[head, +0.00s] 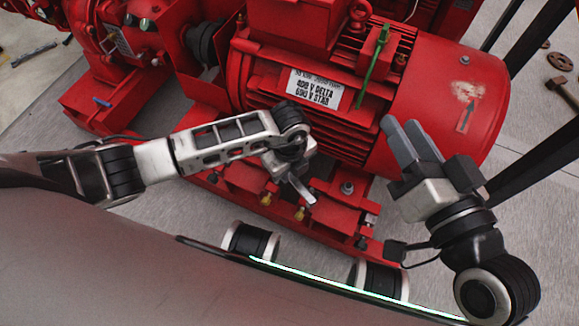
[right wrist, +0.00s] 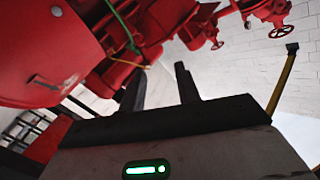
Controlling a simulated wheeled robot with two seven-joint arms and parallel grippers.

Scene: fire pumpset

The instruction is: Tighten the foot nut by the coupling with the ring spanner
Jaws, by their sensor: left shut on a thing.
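The red motor (head: 350,100) stands in the middle of the head view, with the dark coupling (head: 207,42) at its left end. My left gripper (head: 292,178) is over the motor's near foot area, shut on a bright silver bar (head: 302,191), which looks like the ring spanner. The spanner's ring end is hard to make out. My left arm and gripper cover part of the feet, and I cannot clearly see the foot nut by the coupling. My right gripper (head: 405,140) is open and empty in front of the motor's right end; its fingers (right wrist: 160,85) stand apart in the right wrist view.
Brass-coloured bolts (head: 299,213) stand on the red base frame. A green strap (head: 372,68) hangs on the motor. Dark posts (head: 535,160) stand at the right. Tools lie on the floor at the far left (head: 35,53). Red valve wheels (right wrist: 281,31) show in the right wrist view.

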